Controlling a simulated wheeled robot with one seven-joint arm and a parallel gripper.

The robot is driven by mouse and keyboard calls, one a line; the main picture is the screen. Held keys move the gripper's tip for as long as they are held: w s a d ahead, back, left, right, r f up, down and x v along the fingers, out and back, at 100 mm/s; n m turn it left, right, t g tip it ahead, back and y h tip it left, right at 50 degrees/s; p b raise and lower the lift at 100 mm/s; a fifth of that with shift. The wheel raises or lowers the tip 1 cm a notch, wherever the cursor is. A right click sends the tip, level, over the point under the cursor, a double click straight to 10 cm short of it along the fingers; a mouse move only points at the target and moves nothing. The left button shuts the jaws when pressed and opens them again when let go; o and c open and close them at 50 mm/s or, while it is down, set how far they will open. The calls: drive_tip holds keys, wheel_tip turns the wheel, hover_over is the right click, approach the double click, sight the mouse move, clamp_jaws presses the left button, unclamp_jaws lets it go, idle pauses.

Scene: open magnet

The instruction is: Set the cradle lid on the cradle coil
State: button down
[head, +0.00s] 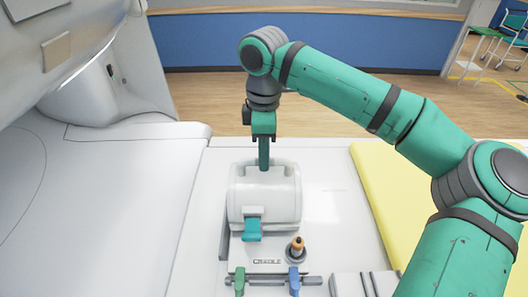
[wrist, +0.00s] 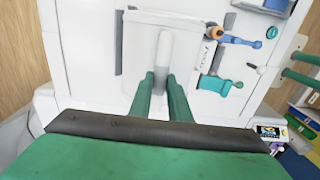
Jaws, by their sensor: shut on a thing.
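The cradle lid (head: 265,198) is a white rounded cover with a raised pale handle (wrist: 164,50) on top. My gripper (head: 264,166) points straight down over it. In the wrist view the two green fingers (wrist: 160,100) are shut on the handle, one on each side. The cradle coil (head: 262,248) is the white base marked CRADLE, below and in front of the lid. A teal latch (head: 251,229) is at the lid's front. The lid hides the rear of the coil, and I cannot tell whether the lid touches it or hangs just above.
An orange-tipped plug (head: 297,247) stands at the coil's right front. A green lever (head: 239,281) and a blue lever (head: 294,280) lie along its front edge. The white magnet housing (head: 110,70) rises at left. A yellow pad (head: 375,180) lies at right.

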drive_tip(key=shift+f, duration=0.85)
idle(0.5)
drive_tip(key=c, duration=1.6)
unclamp_jaws()
drive_tip(key=shift+o, duration=0.2)
wheel_tip(320, 180, up, 10)
drive_tip(key=shift+r, duration=0.4)
